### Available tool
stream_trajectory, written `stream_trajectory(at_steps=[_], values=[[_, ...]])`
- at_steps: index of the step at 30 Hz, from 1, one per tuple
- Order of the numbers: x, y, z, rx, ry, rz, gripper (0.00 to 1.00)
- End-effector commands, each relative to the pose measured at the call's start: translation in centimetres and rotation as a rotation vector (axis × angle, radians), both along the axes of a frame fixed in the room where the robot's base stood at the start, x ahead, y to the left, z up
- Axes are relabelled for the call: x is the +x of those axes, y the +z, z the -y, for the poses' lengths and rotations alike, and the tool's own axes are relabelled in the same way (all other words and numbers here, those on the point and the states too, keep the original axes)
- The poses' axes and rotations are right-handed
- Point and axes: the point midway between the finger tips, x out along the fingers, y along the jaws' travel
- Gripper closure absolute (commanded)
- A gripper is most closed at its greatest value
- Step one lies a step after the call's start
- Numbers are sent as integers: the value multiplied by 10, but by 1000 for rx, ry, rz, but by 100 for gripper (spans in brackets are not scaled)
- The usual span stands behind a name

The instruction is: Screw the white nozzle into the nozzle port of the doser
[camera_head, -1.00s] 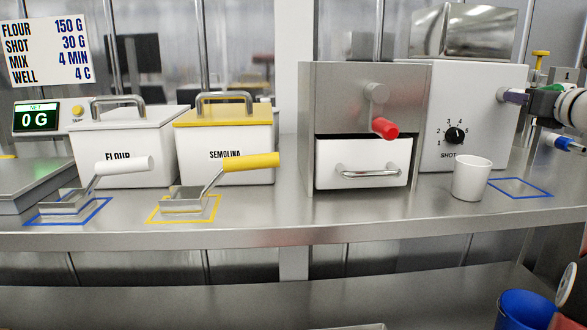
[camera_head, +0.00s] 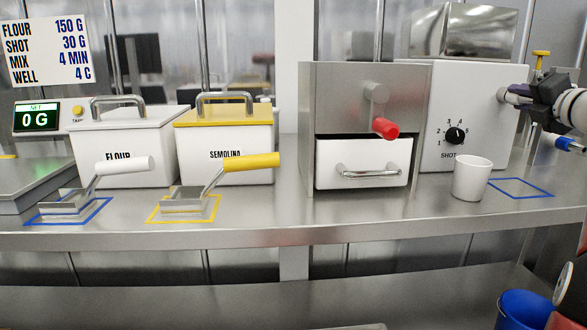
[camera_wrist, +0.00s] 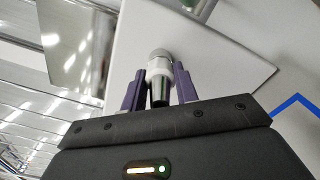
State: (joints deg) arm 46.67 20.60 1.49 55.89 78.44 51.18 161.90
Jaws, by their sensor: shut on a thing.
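The doser (camera_head: 480,115) is the white box with the SHOT dial at the right of the counter; it also shows in the wrist view (camera_wrist: 215,65). My gripper (camera_head: 513,92) is at the doser's upper right side. In the wrist view my gripper (camera_wrist: 159,80) has its purple fingers shut on the white nozzle (camera_wrist: 158,65), whose shiny end points back toward my palm. The nozzle's far end meets the round grey nozzle port (camera_wrist: 159,53) on the doser. How deeply it sits in the port cannot be told.
A white cup (camera_head: 472,178) stands in front of the doser, beside a blue outlined square (camera_head: 521,188). A steel unit with a red-handled crank (camera_head: 384,127) is to the left. A blue container (camera_head: 524,310) is low at the right.

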Motion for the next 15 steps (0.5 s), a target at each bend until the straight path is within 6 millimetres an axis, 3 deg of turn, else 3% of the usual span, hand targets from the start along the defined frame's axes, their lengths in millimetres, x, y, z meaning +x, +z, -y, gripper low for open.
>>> stream_trajectory(at_steps=[3, 15], values=[[2, -3, -2, 136, 5, -15, 98], [2, -5, -1, 201, 4, -22, 98]])
